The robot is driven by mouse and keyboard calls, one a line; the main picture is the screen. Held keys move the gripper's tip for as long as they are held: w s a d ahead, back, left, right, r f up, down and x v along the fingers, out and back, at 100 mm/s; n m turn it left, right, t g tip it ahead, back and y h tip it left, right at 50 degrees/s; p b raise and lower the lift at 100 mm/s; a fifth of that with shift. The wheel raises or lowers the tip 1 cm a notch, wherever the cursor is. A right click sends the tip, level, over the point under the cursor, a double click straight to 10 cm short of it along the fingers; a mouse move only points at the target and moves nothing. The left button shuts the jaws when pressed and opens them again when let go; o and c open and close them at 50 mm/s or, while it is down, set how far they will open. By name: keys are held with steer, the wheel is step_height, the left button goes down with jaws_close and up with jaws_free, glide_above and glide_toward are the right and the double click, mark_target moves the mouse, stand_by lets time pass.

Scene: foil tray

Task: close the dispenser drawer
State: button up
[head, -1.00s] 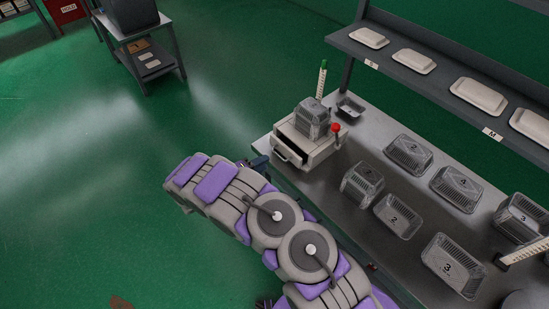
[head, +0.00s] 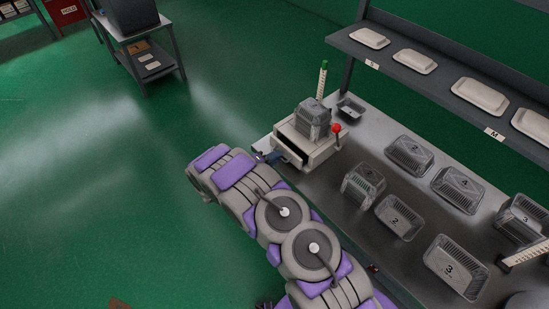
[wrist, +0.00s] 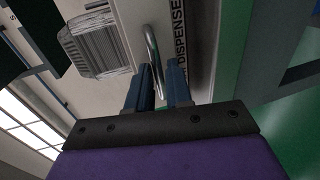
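The dispenser (head: 321,153) is a pale box on the near left end of the metal bench, with a clear foil-style tray on top and a red knob at its side. Its drawer (head: 290,157) stands open, with a dark inside showing. My gripper (head: 268,157) is at the drawer front in the head view. In the wrist view my gripper (wrist: 160,82) has its two blue-grey fingers apart, and the drawer's metal handle (wrist: 151,45) runs down to between them. I cannot tell whether a finger touches the handle. The label "DISPENSE" shows beside it.
A shelf (head: 440,82) with white lids runs behind. A small cart (head: 147,55) stands far left. Green floor left of the bench is clear.

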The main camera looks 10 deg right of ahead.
jaws_close()
steer(key=shift+f, duration=0.15)
stand_by(0.9)
